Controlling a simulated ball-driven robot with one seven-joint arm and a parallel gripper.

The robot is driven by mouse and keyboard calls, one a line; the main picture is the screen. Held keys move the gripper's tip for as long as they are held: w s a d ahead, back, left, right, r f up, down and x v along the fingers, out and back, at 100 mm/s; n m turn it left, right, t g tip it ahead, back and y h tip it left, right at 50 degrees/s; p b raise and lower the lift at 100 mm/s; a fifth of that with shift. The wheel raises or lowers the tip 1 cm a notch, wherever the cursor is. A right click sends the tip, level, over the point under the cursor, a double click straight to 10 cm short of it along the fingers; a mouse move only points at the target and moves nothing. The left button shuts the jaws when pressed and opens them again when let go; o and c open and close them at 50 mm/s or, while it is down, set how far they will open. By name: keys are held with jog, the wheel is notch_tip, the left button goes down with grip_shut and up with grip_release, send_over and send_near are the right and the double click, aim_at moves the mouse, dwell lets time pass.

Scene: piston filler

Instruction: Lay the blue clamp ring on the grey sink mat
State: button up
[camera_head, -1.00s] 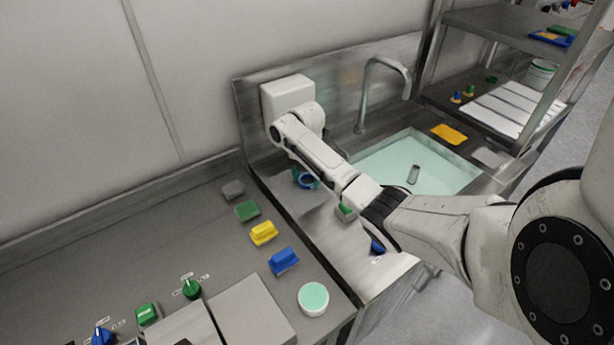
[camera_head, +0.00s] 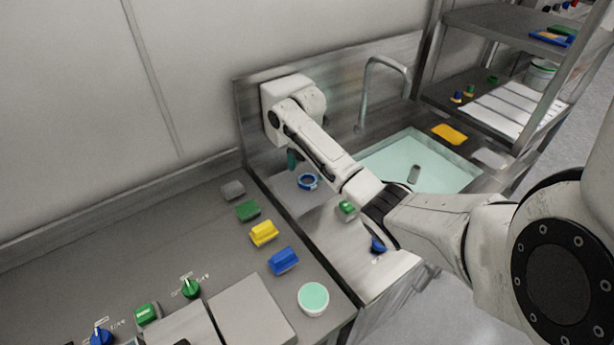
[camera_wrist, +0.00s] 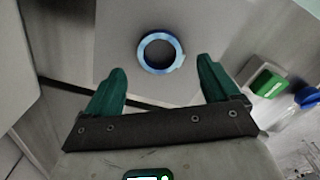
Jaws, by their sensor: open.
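The blue clamp ring (camera_head: 308,181) lies flat on the grey surface left of the sink basin. In the wrist view the ring (camera_wrist: 147,43) rests on a plain grey patch with straight edges, which looks like the grey sink mat (camera_wrist: 118,40). My gripper (camera_wrist: 161,80) is open, with its two green fingers apart and nothing between them. The ring shows beyond the fingertips and is not held. In the head view one green finger of my gripper (camera_head: 291,160) shows above and left of the ring. My wrist hides the other finger there.
A green knob (camera_head: 346,207) and a blue knob (camera_head: 378,245) are on the panel in front of the ring. The sink basin (camera_head: 440,178) and tap (camera_head: 364,95) are to the right. Yellow (camera_head: 263,233) and blue (camera_head: 283,261) blocks stand on the left counter.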

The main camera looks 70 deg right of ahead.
notch_tip(320, 180, up, 8)
jog(key=shift+r+p, duration=0.15)
jog(key=shift+p, duration=0.25)
dwell(0.5)
